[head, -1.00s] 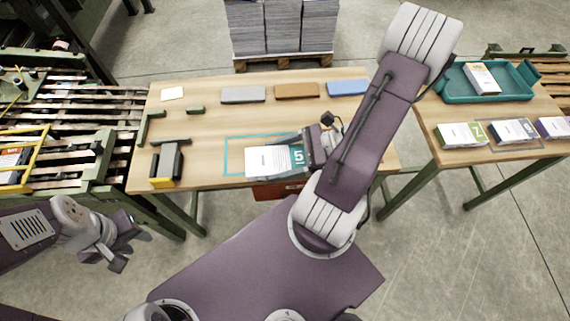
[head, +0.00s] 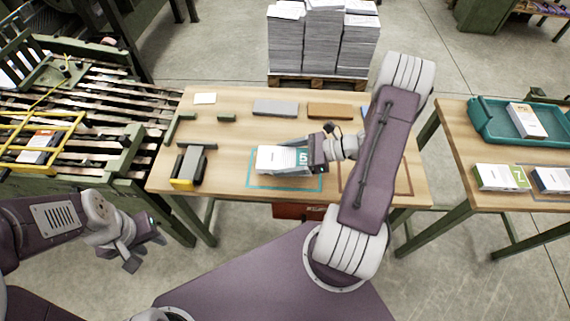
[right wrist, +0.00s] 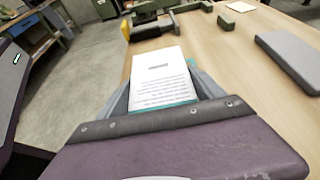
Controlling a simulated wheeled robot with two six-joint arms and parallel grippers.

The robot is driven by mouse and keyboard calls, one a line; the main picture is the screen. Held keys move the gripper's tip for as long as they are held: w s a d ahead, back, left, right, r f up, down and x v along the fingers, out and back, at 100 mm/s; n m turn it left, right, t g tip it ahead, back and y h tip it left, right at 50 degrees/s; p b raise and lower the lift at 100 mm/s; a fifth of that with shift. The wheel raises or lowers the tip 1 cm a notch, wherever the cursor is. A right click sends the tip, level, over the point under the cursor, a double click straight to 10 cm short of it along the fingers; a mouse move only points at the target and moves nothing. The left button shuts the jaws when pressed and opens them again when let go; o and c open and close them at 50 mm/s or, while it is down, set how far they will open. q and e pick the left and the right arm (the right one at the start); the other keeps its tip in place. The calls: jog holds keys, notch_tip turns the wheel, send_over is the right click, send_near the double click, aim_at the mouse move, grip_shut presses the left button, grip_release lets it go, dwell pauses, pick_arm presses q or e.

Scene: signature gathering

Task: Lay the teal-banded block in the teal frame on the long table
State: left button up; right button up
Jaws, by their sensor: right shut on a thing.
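The teal-banded block (head: 278,159) is white with a teal end marked 5. My right gripper (head: 309,156) is shut on its teal end, from the right. The block appears over the teal frame (head: 285,190) on the long table (head: 225,147); the frame's lower edge shows bare below it. I cannot tell whether the block touches the table. In the right wrist view, the block's printed white face (right wrist: 160,78) lies between the grey fingers. My left gripper (head: 146,252) is open and empty, off the table's front left.
A grey block (head: 276,108) and a brown block (head: 330,110) lie at the table's back. A stapler-like tool with a yellow end (head: 188,167) stands left of the frame. A brown outlined frame (head: 404,175) is partly behind my right arm. A teal tray (head: 490,125) is on the right table.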

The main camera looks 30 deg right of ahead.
aim_at(285, 164)
notch_tip(285, 164, down, 3)
jog(key=shift+r, duration=0.1)
jog(key=shift+b, duration=0.3)
jog(key=o, duration=1.8)
